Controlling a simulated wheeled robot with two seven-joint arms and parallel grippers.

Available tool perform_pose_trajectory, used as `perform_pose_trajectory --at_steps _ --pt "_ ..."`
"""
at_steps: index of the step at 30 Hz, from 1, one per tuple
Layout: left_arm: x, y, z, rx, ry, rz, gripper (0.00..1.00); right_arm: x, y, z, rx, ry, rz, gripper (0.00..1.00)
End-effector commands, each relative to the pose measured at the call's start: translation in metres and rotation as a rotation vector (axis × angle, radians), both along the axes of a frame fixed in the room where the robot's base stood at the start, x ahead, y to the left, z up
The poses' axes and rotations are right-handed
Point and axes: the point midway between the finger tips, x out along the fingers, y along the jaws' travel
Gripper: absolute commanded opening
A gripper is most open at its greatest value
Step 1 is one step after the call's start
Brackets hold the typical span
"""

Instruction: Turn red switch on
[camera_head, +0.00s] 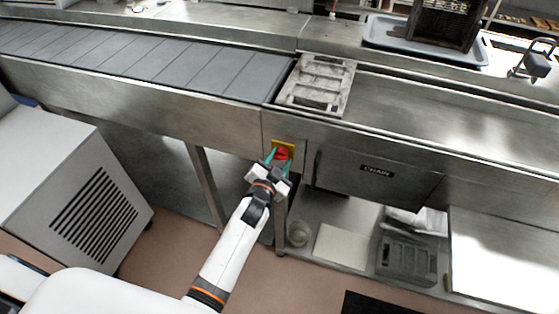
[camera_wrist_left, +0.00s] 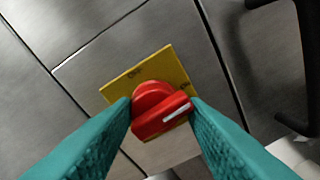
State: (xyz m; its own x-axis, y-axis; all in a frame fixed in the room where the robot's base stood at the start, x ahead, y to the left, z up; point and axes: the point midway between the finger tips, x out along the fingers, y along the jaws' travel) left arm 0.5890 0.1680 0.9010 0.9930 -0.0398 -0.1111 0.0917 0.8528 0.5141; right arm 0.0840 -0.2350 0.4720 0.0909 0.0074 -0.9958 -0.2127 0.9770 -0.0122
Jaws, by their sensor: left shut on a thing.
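The red switch (camera_head: 282,153) is a rotary knob on a yellow plate (camera_head: 289,144) on the steel front panel below the conveyor's end. In the left wrist view the knob (camera_wrist_left: 158,108) has a raised grip with a white mark and sits on the yellow plate (camera_wrist_left: 172,68), which has small lettering partly hidden by the knob. My left gripper (camera_head: 278,160) is at the switch, its teal fingers on either side of the knob; in the left wrist view the left gripper (camera_wrist_left: 160,112) is shut on the knob's grip, which is tilted. My right gripper is not in view.
A grey slatted conveyor (camera_head: 150,60) runs above left, with a metal mould (camera_head: 317,84) at its end. A drawer (camera_head: 375,175) with a handle is right of the switch. A lower shelf holds a white board (camera_head: 341,246) and a grey mould (camera_head: 406,259). A vented cabinet (camera_head: 70,190) stands left.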

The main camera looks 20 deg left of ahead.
Motion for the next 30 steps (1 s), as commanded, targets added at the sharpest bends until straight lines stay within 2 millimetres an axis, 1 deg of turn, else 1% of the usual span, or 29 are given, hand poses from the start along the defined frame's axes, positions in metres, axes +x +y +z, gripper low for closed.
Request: perform_pose_trajectory --at_steps 1,9,20,21,23,24,30 --pt "0.0002 0.0047 -0.0003 0.019 0.001 0.008 0.17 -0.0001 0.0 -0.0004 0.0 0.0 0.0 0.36" --pt "0.0007 0.0048 0.0015 0.066 -0.004 0.008 0.17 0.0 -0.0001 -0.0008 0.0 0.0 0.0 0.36" --pt "0.0014 0.005 0.0035 0.07 -0.009 0.007 0.17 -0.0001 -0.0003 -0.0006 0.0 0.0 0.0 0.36" --pt "0.0015 0.005 0.0037 0.07 -0.009 0.007 0.41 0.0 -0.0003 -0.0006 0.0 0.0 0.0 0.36" --pt "0.0015 0.0047 0.0039 0.07 -0.009 0.007 0.51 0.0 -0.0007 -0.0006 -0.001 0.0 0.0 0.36" --pt "0.0015 0.0043 0.0038 0.069 -0.009 0.006 0.55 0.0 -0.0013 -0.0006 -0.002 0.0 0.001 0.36" --pt "0.001 0.0023 0.0028 0.067 -0.007 0.004 0.55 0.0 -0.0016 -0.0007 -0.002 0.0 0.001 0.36"
